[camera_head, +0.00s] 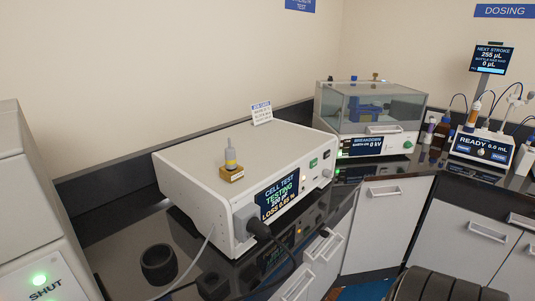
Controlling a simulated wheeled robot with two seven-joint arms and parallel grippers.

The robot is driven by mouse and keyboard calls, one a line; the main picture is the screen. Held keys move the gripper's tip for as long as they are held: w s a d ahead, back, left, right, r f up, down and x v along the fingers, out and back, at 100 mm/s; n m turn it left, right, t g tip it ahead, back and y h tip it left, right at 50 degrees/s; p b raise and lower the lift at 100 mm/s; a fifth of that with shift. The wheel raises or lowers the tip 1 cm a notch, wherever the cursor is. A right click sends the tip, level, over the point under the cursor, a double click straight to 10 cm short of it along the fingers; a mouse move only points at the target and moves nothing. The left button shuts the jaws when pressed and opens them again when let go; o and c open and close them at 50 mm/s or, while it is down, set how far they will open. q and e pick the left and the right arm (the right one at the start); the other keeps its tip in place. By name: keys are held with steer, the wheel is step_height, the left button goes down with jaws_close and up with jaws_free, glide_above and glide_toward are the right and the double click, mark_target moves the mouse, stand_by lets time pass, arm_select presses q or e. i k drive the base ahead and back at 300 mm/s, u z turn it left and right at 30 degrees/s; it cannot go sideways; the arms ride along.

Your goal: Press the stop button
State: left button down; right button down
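The cell test unit (290,140) is a white box on the dark bench in the middle of the head view. Its screen (278,194) reads "CELL TEST", "TESTING" and a loss figure. A green button (313,162) sits on its front, right of the screen, with smaller controls beside it. The labels are too small to tell which button is marked stop. Neither of my grippers is in view.
A black cup (158,264) stands on the bench at lower left. A grey cabinet marked "SHUT" (45,281) fills the left edge. The dosing station (482,148) stands far right.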

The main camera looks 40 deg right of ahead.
mark_target(327, 154)
steer(key=u, duration=1.45)
steer(key=k, duration=1.15)
steer(key=z, duration=1.85)
steer(key=i, duration=0.5)
steer(key=z, duration=0.05)
